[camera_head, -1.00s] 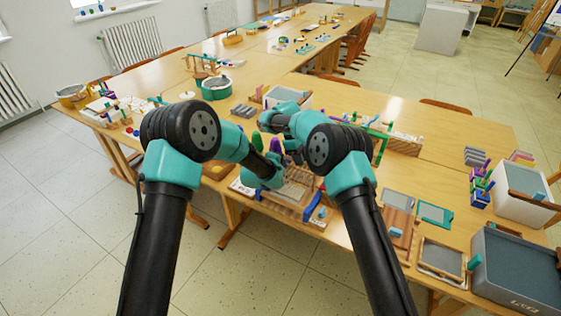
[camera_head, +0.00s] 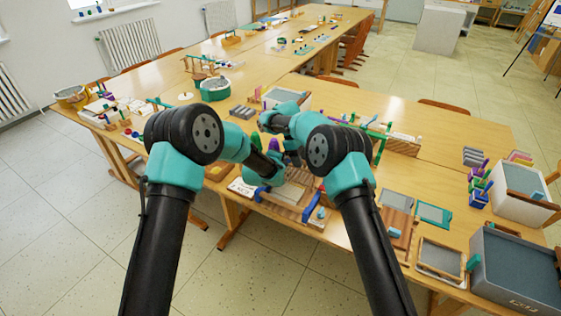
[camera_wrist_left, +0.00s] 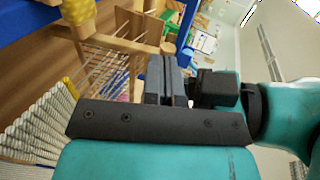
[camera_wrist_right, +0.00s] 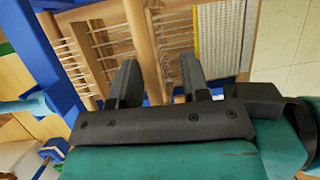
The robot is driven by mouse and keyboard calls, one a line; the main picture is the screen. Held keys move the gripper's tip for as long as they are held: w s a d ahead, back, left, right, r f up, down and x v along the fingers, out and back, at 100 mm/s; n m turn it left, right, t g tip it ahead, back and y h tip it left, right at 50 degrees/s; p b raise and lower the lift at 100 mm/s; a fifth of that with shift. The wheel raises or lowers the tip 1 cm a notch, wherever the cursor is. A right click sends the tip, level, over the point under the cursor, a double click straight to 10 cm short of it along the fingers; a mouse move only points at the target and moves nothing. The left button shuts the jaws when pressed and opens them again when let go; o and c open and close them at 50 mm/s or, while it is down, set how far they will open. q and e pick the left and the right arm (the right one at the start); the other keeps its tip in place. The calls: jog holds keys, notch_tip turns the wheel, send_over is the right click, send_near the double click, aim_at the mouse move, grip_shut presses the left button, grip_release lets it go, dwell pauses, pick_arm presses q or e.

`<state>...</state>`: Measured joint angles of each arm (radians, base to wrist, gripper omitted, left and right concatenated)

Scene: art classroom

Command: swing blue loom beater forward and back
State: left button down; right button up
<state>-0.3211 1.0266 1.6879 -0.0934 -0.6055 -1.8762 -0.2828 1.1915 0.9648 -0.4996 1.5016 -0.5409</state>
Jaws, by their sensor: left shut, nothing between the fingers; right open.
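The blue loom (camera_head: 312,206) stands at the table's near edge in the head view, partly hidden behind my arms. In the right wrist view, its blue side frame (camera_wrist_right: 45,55) is at the left, with pale warp threads beside a wooden bar, likely the beater (camera_wrist_right: 145,42). My right gripper (camera_wrist_right: 160,82) is open, with that bar between or just beyond its fingertips; I cannot tell if they touch. In the left wrist view, a wooden bar (camera_wrist_left: 120,42) crosses above the threads. My left gripper (camera_wrist_left: 165,78) is shut and empty beside the bar's end.
Woven white cloth (camera_wrist_right: 218,38) lies at one end of the loom. A framed screen (camera_head: 440,256) and a grey bin (camera_head: 518,268) are to the right. Bare floor lies in front of the table.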

jog(key=v, duration=0.5)
jog(key=shift+s+a+r, duration=0.1)
jog(key=shift+a+r, duration=0.05)
jog(key=shift+a, duration=0.1)
jog(key=shift+v, duration=1.25)
jog(key=shift+d, duration=0.15)
jog(key=shift+d, duration=0.1)
